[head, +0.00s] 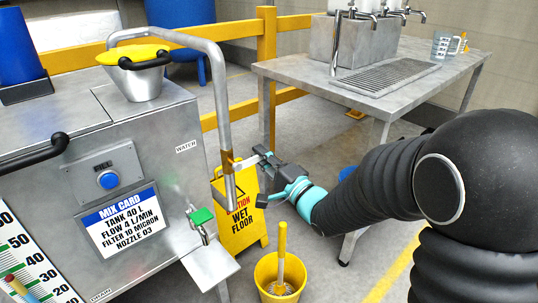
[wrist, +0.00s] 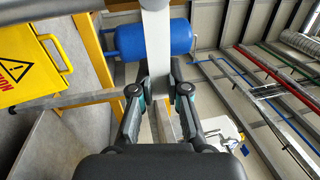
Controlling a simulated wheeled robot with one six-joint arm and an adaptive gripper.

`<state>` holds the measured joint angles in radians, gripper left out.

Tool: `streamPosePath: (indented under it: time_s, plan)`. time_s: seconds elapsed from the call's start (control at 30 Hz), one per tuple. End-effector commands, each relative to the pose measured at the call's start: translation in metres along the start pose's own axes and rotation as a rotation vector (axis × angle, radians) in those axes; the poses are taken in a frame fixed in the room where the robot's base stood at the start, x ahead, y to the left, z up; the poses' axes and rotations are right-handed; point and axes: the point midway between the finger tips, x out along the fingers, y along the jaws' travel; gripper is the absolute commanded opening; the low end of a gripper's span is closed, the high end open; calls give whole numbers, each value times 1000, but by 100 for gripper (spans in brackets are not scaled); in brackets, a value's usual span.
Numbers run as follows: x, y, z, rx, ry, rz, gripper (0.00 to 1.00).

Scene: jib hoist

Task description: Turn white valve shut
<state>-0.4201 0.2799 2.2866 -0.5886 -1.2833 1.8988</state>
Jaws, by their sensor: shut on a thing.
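The white valve's flat white handle (head: 247,161) sticks out sideways from a brass body (head: 227,163) on the bent grey pipe (head: 220,90). The handle lies roughly across the upright pipe. My gripper (head: 264,156) is shut on the handle's outer part, to the right of the pipe. In the wrist view the handle (wrist: 157,50) runs as a pale strip down between the two fingers of my gripper (wrist: 159,88). The fingers hide part of the handle's end.
A steel tank (head: 100,150) stands left, with a yellow-lidded pail (head: 140,80) on top and a green-handled tap (head: 201,216) at its side. A yellow floor sign (head: 240,222) and yellow bucket (head: 265,268) stand below. A steel table (head: 290,70) is behind.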

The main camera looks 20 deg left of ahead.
Motion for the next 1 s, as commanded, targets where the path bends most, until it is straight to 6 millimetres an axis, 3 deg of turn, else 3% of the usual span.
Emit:
streamPosePath:
  time_s: [0.2,0.23,0.33,0.73,1.0]
  plan:
    - [1,0,1,1,-3,1,0]
    - [1,0,1,0,-3,1,17]
    - [0,0,0,0,-2,1,41]
    - [-7,0,-3,-2,4,0,41]
    - [-52,0,-4,-2,7,1,41]
